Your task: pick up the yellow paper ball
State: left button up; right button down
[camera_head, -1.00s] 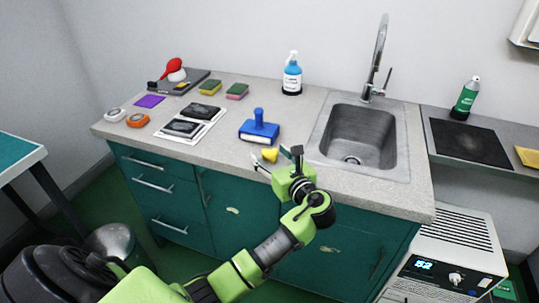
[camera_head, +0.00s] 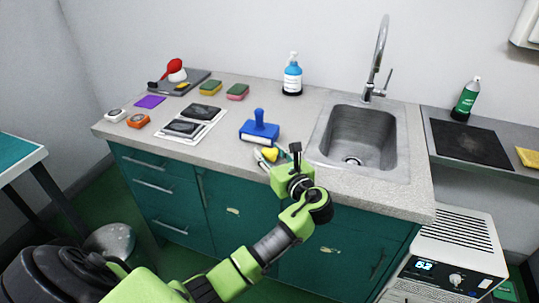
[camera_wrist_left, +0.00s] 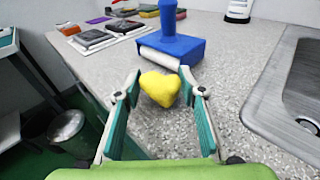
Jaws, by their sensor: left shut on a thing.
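The yellow paper ball (camera_head: 270,153) is a small crumpled lump at the front of the grey counter, left of the sink. My left gripper (camera_head: 275,158) comes in from the front and is shut on the ball. In the left wrist view the ball (camera_wrist_left: 160,88) sits between the two teal-padded fingertips (camera_wrist_left: 161,93). The ball is at or just above the counter; I cannot tell whether it touches. My right gripper is not in view.
A blue stamp-like tool (camera_head: 259,130) stands just behind the ball. The sink (camera_head: 355,140) is to the right. A blue bottle (camera_head: 292,76) stands at the back. Black pads on a white tray (camera_head: 207,128) lie left. The counter (camera_head: 225,150) between them is clear.

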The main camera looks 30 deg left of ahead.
pick_arm(q)
notch_tip(320, 180, up, 2)
jog(key=shift+r, duration=0.2)
jog(key=s+d+r+p, duration=0.1)
jog(key=s+d+r, duration=0.3)
jog(key=s+r, duration=0.8)
jog(key=s+d+f+m+t+h, duration=0.2)
jog(key=s+d+f+m+h, duration=0.1)
jog(key=d, duration=0.4)
jog(key=s+d+f+m+t+h, duration=0.2)
jog(key=s+d+f+t+h, duration=0.1)
jog(key=d, duration=0.4)
jog(key=shift+s+d+f+m+t, duration=0.35)
jog(key=shift+s+f, duration=0.45)
jog(key=shift+f, duration=0.3)
